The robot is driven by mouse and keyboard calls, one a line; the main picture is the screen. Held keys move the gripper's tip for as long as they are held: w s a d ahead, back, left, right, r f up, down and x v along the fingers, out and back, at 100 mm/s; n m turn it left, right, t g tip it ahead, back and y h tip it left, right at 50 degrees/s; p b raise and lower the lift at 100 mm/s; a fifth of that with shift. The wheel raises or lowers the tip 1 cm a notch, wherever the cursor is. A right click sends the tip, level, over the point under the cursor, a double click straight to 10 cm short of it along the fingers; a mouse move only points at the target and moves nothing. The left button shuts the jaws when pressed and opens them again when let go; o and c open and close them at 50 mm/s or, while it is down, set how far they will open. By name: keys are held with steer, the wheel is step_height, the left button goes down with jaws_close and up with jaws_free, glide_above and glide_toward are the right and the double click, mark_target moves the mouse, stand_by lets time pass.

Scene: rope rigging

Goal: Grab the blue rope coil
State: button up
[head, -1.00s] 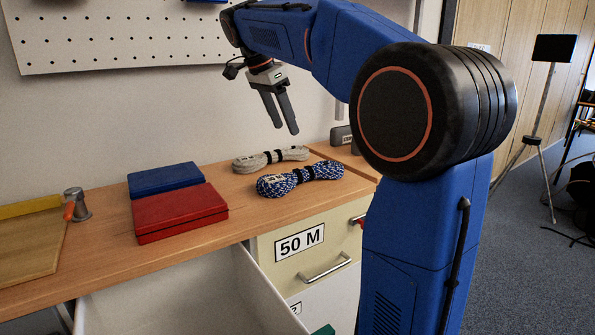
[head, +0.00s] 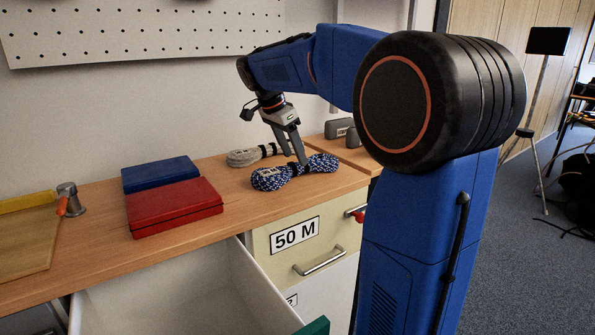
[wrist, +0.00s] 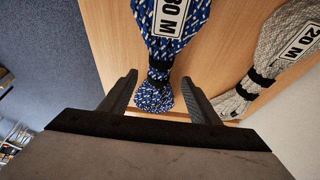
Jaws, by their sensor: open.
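The blue rope coil (head: 272,178) is blue with white flecks and lies on the wooden bench top near its front right. In the wrist view the blue rope coil (wrist: 158,60) shows a "30 M" tag and a black band at its narrow middle. My gripper (head: 294,160) is open, pointing down at the coil's middle. In the wrist view the fingers of my gripper (wrist: 158,92) stand apart on either side of the coil's narrow part, with nothing gripped. I cannot tell how far above the bench the fingertips are.
A grey-white rope coil (head: 242,157) tagged "20 M" (wrist: 299,43) lies just behind. A red case (head: 172,208) and a blue case (head: 160,174) lie to the left. An open drawer (head: 170,300) sticks out below the bench, beside a drawer front marked "50 M" (head: 294,235).

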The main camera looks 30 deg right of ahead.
mark_target(297, 162)
steer(key=shift+x, duration=2.3)
steer(key=shift+a, duration=0.1)
jaws_close()
steer(key=shift+r, duration=0.1)
